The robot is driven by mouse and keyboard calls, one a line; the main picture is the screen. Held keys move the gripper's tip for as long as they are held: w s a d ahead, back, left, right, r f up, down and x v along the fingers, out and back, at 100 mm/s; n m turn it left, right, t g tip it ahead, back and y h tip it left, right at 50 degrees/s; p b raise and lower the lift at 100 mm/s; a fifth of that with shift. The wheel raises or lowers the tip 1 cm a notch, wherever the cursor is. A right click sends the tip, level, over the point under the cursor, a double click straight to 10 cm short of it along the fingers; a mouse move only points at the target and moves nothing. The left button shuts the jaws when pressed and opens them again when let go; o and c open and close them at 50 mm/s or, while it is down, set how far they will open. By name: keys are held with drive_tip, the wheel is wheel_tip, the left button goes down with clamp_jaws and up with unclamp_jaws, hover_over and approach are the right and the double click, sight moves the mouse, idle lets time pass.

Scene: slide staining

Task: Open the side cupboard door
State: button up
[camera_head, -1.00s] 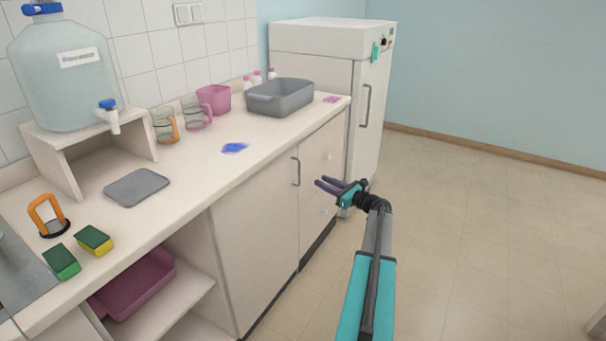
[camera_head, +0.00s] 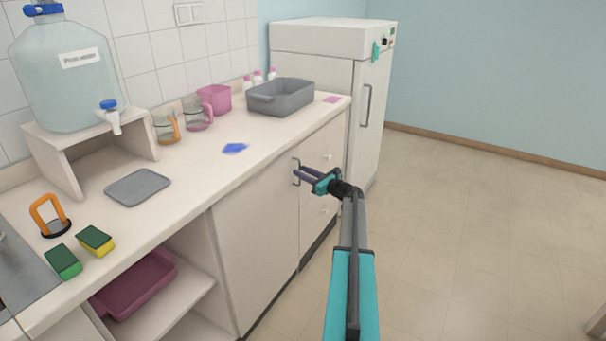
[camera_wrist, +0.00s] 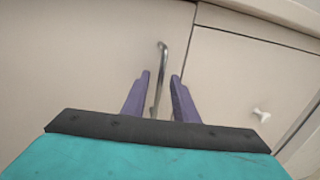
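The side cupboard door (camera_head: 252,230) is a pale flat panel below the counter and looks closed. Its vertical metal bar handle (camera_head: 296,170) is near the door's upper right edge. In the wrist view the handle (camera_wrist: 161,62) runs down between the two purple fingers of my gripper (camera_wrist: 158,78). My gripper (camera_head: 299,172) is open, with its fingertips at the handle in the head view. A gap shows between the handle and the right finger; whether the left finger touches it I cannot tell. The handle's lower end is partly hidden by the gripper.
Drawers with small white knobs (camera_head: 327,157) lie right of the door. A white fridge-like cabinet (camera_head: 310,40) stands beyond. The counter (camera_head: 190,190) holds a grey basin (camera_head: 280,98), jugs, sponges and a water bottle (camera_head: 65,80). Open floor (camera_head: 480,230) lies to the right.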

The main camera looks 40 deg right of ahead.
clamp_jaws()
idle(1.4)
drive_tip(key=shift+w+a, duration=0.1)
drive_tip(key=shift+a, duration=0.25)
drive_tip(key=shift+s+d, duration=0.2)
drive_tip(key=shift+s, duration=0.05)
